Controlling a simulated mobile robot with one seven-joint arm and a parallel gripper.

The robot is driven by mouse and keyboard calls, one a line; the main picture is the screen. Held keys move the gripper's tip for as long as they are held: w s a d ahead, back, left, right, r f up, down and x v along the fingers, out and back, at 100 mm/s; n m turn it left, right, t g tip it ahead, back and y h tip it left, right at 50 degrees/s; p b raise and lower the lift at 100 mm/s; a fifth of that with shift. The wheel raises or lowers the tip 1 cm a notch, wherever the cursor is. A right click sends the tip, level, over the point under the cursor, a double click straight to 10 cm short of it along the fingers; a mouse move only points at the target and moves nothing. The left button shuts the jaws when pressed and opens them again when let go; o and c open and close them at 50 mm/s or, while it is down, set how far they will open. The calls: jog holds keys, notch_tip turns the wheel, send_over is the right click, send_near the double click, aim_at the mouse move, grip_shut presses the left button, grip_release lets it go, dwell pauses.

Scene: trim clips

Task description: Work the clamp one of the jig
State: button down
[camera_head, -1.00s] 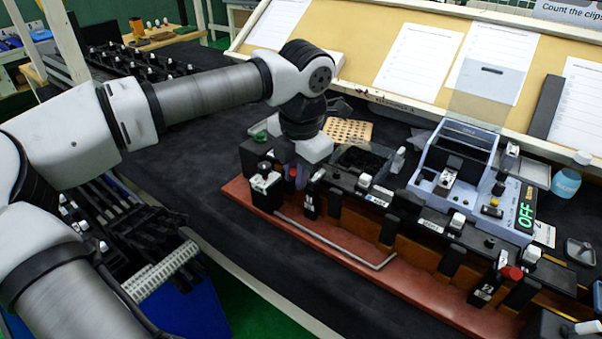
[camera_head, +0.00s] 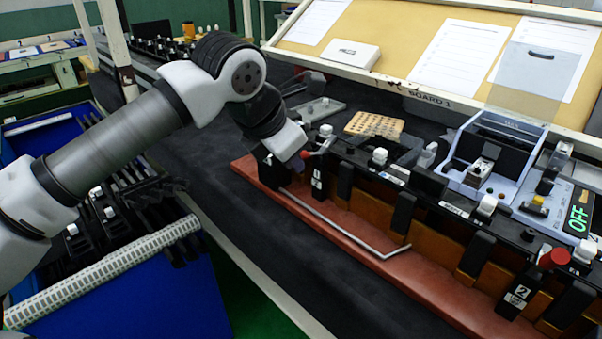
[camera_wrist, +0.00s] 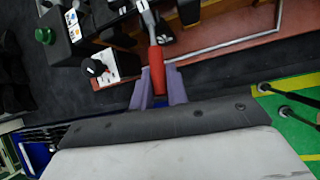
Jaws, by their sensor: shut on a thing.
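Clamp one of the jig has a red handle on a silver lever; the handle (camera_head: 304,155) shows at the left end of the jig (camera_head: 375,179), above a black block marked 1 (camera_head: 317,184). In the wrist view the red handle (camera_wrist: 156,60) points down between the two purple-grey fingers of my gripper (camera_wrist: 159,82). My gripper is shut on it. In the head view my gripper (camera_head: 299,161) is mostly hidden by my wrist. Clamp two, with a red end (camera_head: 554,258), stands at the right end of the jig.
A bent metal rod (camera_head: 345,229) lies on the red-brown base (camera_head: 420,272) in front of the jig. A grey fixture (camera_head: 500,150) and a display reading OFF (camera_head: 579,219) stand behind at right. A blue bin (camera_head: 150,300) with black parts is at left.

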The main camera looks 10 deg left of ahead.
notch_tip(320, 180, down, 6)
jog(key=t+h+b, duration=0.1)
jog(key=t+b, duration=0.1)
jog(key=b, duration=0.6)
jog(key=t+h+b, duration=0.2)
jog(key=t+b, duration=0.1)
jog(key=b, duration=0.5)
jog(key=shift+s+a+r+n+t+h+b, duration=0.1)
jog(key=shift+r+n+t+h+b, duration=0.1)
jog(key=shift+n+t+h+b, duration=0.15)
jog(key=shift+f+t+h+b, duration=0.15)
jog(key=shift+t+h+b, duration=0.15)
jog(key=shift+b, duration=0.8)
jog(key=c, duration=1.4)
grip_release()
jog(key=p+v, duration=0.1)
jog(key=v, duration=1.2)
jog(key=shift+s, duration=0.3)
